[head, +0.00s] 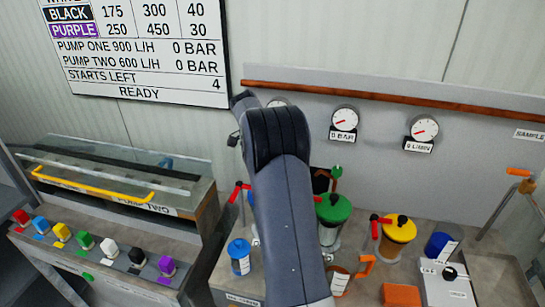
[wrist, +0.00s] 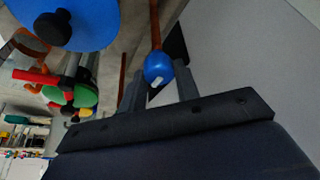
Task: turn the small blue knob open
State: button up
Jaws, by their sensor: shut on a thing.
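The small blue knob (wrist: 157,68), round with a white mark, shows in the wrist view at the end of a thin reddish-brown stem. My gripper (wrist: 160,80) has a dark finger on each side of the knob and is shut on it. Parts of the fingers lie behind or beside the knob, so the exact contact is hard to see. In the head view my dark arm covers the middle of the scene, and it hides the gripper and the knob it holds.
A large blue lid (wrist: 65,18) with a black handle is close by at upper left in the wrist view. A green-topped vessel (head: 333,208) and a yellow-topped vessel (head: 398,232) with red handles stand right of my arm. Coloured panel knobs (head: 83,240) line the left.

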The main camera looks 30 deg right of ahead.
jog(key=o, duration=1)
jog(key=shift+c, duration=0.2)
jog(key=v, duration=1)
jog(key=shift+r+b, duration=0.4)
jog(key=shift+f, duration=0.1)
jog(key=p+x, duration=0.1)
jog(key=x, duration=0.9)
jog(key=shift+f, duration=0.35)
